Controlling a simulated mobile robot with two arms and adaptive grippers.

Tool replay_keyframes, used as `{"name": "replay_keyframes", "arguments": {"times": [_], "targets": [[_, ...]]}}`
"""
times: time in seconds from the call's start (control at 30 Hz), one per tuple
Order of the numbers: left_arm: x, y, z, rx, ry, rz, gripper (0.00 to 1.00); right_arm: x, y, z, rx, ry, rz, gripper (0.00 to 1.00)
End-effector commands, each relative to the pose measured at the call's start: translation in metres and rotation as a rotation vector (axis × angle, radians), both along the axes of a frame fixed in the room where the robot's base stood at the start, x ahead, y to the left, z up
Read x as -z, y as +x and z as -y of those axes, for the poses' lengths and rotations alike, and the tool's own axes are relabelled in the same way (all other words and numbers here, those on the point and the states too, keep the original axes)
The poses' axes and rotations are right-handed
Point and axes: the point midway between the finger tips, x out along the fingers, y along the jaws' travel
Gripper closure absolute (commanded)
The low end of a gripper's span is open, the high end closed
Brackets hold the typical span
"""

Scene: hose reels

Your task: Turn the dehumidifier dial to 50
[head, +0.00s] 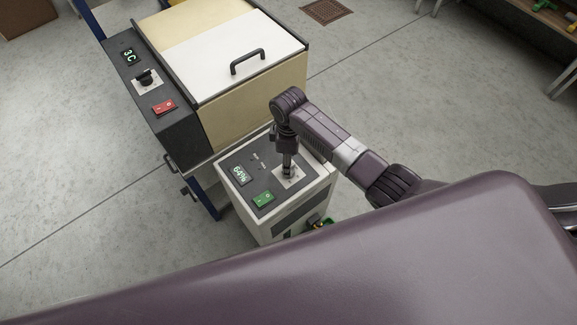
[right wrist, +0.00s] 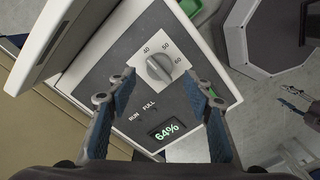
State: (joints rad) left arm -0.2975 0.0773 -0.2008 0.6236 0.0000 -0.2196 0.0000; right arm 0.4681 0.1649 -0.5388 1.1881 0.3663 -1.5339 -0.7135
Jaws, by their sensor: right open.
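The dehumidifier (head: 239,191) is a low white cabinet with a dark sloping top panel. Its dial (right wrist: 159,68) is a light round knob with a raised grip on a white plate marked 40, 50 and 60. I cannot tell exactly which mark it points to. The display (right wrist: 167,130) reads 64% in green, also in the head view (head: 240,175). My right gripper (right wrist: 160,78) points down over the panel, its open fingers on either side of the dial with gaps between. In the head view my right gripper (head: 287,168) mostly hides the dial.
A green rocker switch (head: 263,197) sits on the panel near the dial. Behind the dehumidifier stands a larger cream machine (head: 230,115) with a handled white lid, a 3C display (head: 129,55), a black knob (head: 146,77) and a red switch (head: 163,107). Open floor lies left.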

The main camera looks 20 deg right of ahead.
Motion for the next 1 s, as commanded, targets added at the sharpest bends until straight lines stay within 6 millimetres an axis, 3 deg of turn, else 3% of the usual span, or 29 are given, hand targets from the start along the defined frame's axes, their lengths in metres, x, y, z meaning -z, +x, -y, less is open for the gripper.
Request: {"name": "replay_keyframes", "arguments": {"times": [0.1, 0.3, 0.67, 1.0], "targets": [[0.003, -0.002, -0.001, 0.0, 0.0, -0.002, 0.6, 0.02, -0.001, 0.0, 0.001, 0.0, -0.001, 0.53], [0.006, -0.003, -0.003, 0.001, 0.003, -0.004, 0.6, 0.041, 0.0, 0.0, 0.0, 0.0, 0.001, 0.53], [0.006, -0.004, -0.004, 0.001, 0.005, -0.007, 0.6, 0.046, 0.001, 0.0, 0.0, 0.0, 0.003, 0.53], [0.006, -0.005, -0.004, 0.0, 0.005, -0.007, 0.6, 0.046, 0.0, 0.0, 0.0, 0.0, 0.002, 0.88]]}}
